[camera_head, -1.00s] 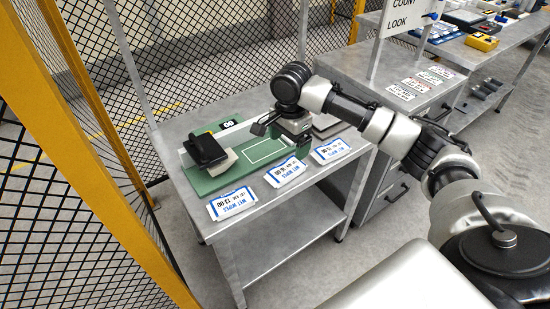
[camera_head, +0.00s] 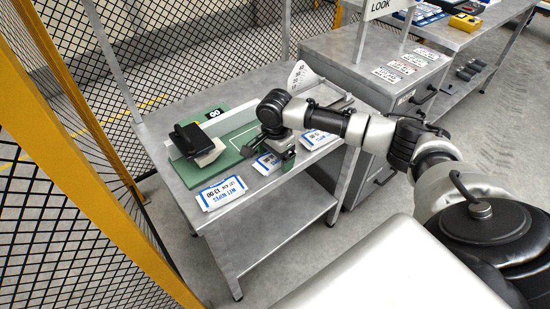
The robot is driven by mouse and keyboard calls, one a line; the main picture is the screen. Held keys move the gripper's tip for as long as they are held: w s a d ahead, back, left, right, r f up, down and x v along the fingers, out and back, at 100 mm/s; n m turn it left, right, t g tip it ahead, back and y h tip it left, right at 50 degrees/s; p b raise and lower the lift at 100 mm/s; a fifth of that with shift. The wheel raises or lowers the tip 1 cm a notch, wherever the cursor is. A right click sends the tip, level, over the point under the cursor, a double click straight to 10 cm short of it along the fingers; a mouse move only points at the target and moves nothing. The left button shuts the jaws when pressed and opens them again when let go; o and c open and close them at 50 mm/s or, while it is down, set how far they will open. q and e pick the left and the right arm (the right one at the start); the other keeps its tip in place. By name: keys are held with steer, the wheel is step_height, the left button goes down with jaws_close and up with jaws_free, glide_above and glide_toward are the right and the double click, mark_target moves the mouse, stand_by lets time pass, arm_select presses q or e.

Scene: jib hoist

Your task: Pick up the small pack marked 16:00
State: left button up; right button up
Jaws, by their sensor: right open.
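Three white packs with blue-edged labels lie in a row along the front of the metal table. The left pack (camera_head: 221,192) looks marked 13:00. The middle pack (camera_head: 267,163) is partly hidden by my right gripper; its time is too small and covered to read surely, though earlier it looked like 16:00. The right pack (camera_head: 316,139) is partly hidden by my right arm, and its time cannot be read. My right gripper (camera_head: 269,154) points down over the middle pack, open, its fingers spread across it. Contact cannot be told. My left gripper is out of view.
A green board (camera_head: 232,142) with a white outline lies behind the packs. A black and white device (camera_head: 199,144) stands on its left. A yellow post and mesh fence (camera_head: 60,150) border the left. A cabinet with several labels (camera_head: 345,62) stands at the right.

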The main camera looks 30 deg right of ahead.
steer(key=c, duration=1)
